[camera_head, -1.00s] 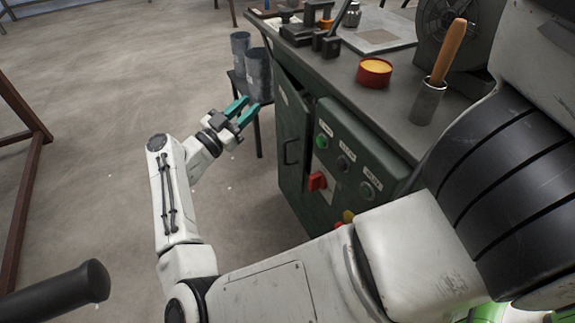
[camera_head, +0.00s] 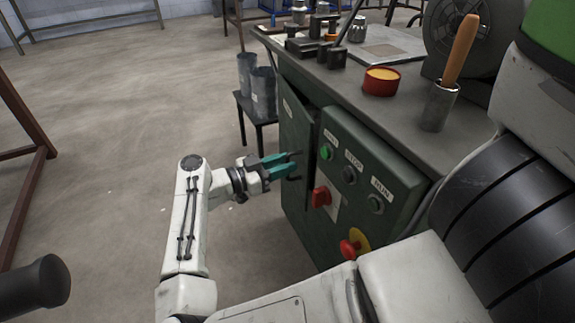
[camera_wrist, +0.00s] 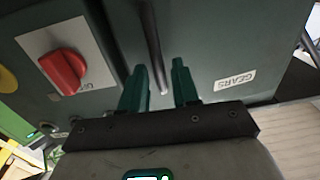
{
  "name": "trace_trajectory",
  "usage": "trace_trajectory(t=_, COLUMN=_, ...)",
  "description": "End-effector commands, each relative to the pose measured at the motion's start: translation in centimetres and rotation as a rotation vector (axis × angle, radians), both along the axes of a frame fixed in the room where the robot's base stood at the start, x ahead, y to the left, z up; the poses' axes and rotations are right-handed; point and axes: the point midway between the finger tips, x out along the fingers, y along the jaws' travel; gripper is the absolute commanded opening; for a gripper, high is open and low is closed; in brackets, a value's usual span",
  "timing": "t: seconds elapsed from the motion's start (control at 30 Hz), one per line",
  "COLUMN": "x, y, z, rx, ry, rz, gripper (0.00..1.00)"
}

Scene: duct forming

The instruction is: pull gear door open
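The dark green gear door (camera_head: 294,124) is on the cabinet's left face. In the wrist view the door (camera_wrist: 215,45) carries a GEARS label (camera_wrist: 235,79). A dark gap shows along its top near the control panel, so it looks slightly ajar. Its dark bar handle (camera_wrist: 151,45) runs down toward my gripper in the wrist view, and its lower end lies between the two teal fingers. My gripper (camera_head: 290,163) is at the door front in the head view, partly covering the handle. The fingers are apart, with no clear contact on the handle.
The control panel beside the door has a red switch (camera_head: 321,196), a green button (camera_head: 326,152) and a red stop knob (camera_head: 350,249). Grey cans (camera_head: 263,86) stand on a small stool behind the door.

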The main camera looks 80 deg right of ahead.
Motion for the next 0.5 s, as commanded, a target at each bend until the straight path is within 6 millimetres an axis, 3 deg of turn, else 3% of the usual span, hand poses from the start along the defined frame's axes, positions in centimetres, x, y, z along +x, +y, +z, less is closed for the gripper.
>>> trace_trajectory(t=0.2, x=-1.06, y=-0.96, z=0.0, rx=-0.001, ry=0.0, rz=0.0, gripper=0.3)
trace_trajectory(t=0.5, x=-1.09, y=-1.02, z=0.05, rx=-0.001, ry=0.001, rz=0.001, gripper=0.28)
